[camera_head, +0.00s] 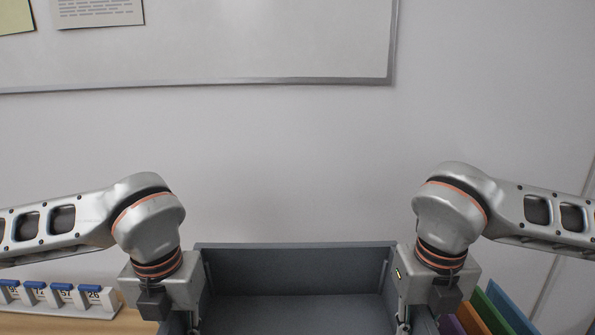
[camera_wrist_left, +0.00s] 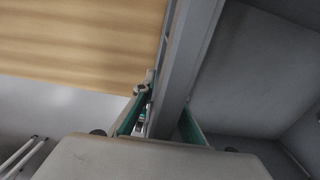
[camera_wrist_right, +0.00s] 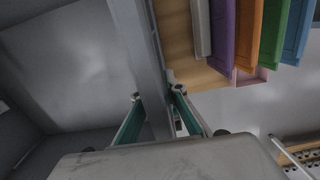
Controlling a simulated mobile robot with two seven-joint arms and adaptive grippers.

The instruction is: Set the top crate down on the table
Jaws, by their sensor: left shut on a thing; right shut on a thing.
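The grey crate (camera_head: 300,256) is at the bottom centre of the head view, between my two arms. Its visible inside is bare, and its near side is cut off by the picture's edge. My left gripper (camera_head: 192,324) is shut on the crate's left wall; in the left wrist view its teal fingers (camera_wrist_left: 160,122) straddle that wall (camera_wrist_left: 188,60). My right gripper (camera_head: 403,324) is shut on the right wall; its fingers (camera_wrist_right: 160,116) straddle that wall (camera_wrist_right: 135,50) in the right wrist view. The crate's underside is hidden, so its height above the wooden table (camera_wrist_left: 70,40) cannot be told.
White numbered holders with blue tops (camera_head: 62,296) stand on the table at the left. Coloured upright folders, one of them blue (camera_head: 508,305), stand at the right, close to the crate's right side. A whiteboard (camera_head: 240,40) hangs on the wall behind.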

